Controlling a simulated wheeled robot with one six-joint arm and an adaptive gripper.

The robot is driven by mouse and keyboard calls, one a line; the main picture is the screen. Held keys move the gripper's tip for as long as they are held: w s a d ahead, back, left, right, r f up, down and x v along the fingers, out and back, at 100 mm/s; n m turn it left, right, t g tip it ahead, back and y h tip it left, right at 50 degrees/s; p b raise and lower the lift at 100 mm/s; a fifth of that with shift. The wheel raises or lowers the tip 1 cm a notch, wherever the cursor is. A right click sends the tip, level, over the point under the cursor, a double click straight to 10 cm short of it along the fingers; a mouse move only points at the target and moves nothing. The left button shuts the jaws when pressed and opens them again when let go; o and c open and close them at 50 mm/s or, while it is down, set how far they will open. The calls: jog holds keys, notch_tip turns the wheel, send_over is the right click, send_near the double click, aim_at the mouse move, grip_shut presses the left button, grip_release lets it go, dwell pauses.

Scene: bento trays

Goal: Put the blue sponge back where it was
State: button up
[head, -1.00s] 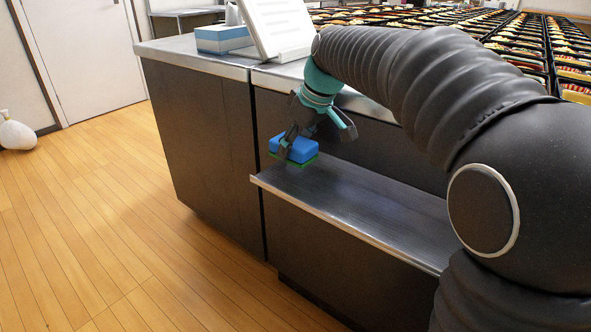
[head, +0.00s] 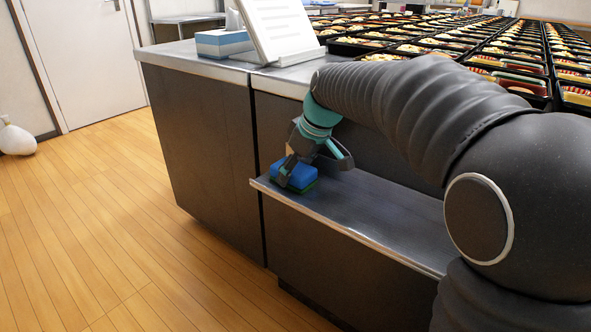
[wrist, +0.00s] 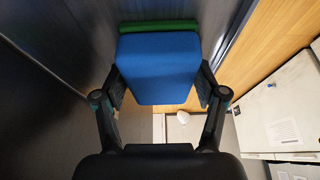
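The blue sponge (head: 297,176), a block with a green layer underneath, is at the left end of the metal shelf (head: 350,212) and appears to rest on it. My gripper (head: 292,172) reaches down to it from above, with its fingers on the sponge's sides. In the wrist view the sponge (wrist: 158,68) fills the space between the two fingers (wrist: 160,88), with its green layer (wrist: 158,26) at the far side. The gripper looks shut on it. The exact contact between the sponge's underside and the shelf is hard to see.
The shelf is clear to the right of the sponge. Above it stands a counter (head: 185,57) with a tissue box (head: 222,43) and a tilted white board (head: 280,30). Many bento trays (head: 520,85) cover the surface behind. A white bag (head: 15,138) lies on the floor at left.

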aim_at(305, 171)
jog(key=shift+o, duration=0.4)
jog(key=shift+r, duration=0.25)
jog(key=p+v, duration=0.1)
jog(key=v, duration=0.5)
jog(key=shift+d+r, duration=0.15)
jog(key=shift+r, duration=0.2)
jog(key=shift+s+d+r, duration=0.1)
jog(key=shift+s+r, duration=0.05)
jog(key=shift+r, duration=0.1)
